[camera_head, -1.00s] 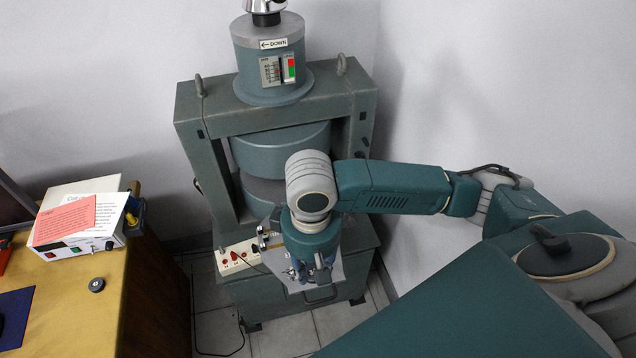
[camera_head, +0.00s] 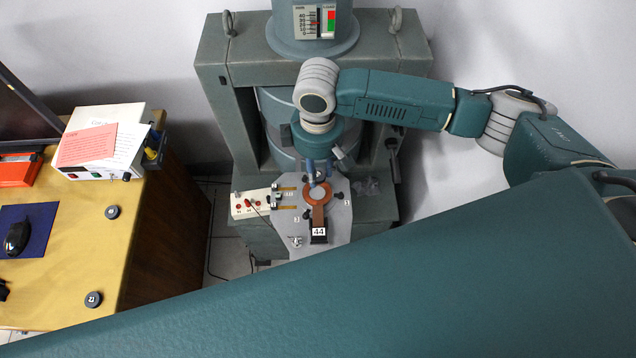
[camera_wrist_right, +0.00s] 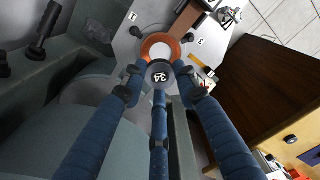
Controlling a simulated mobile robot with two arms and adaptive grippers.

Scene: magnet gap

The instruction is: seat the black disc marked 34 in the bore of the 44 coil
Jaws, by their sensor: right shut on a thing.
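The 44 coil, a copper ring with a stem (camera_head: 318,213) and a black tag reading 44, lies on the grey plate (camera_head: 338,222) before the magnet. In the right wrist view the copper ring (camera_wrist_right: 146,46) shows a pale, open bore. My right gripper (camera_head: 318,181) is at the ring's magnet side. In the wrist view my right gripper (camera_wrist_right: 160,82) is shut on the black disc marked 34 (camera_wrist_right: 160,76). The disc appears beside the bore, overlapping the ring's near edge; its height above it is unclear. My left gripper is not in view.
The magnet frame (camera_head: 222,110) stands behind the plate. A white box with red knobs (camera_head: 250,203) sits left of the plate. The wooden bench (camera_head: 150,235) at left carries two loose dark discs (camera_head: 112,212) (camera_head: 93,299), a mouse and papers.

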